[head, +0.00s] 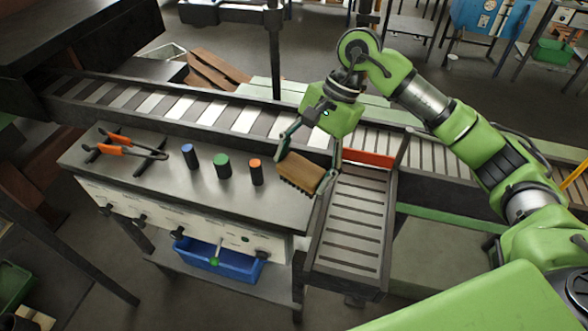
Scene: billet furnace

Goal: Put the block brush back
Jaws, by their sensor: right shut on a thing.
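The block brush (301,172) has a brown wooden block with dark bristles below. My right gripper (308,167) is shut on it and holds it over the right end of the grey bench top (225,196). The brush is slightly tilted, and I cannot tell whether its bristles touch the bench. My left gripper is not in view.
Blue (189,156), green (222,166) and orange-topped (256,172) cylinders stand on the bench left of the brush. Orange-handled tongs (128,148) lie at its left. A roller conveyor (180,108) runs behind, with a slatted chute (350,225) at right. A blue bin (215,262) sits below.

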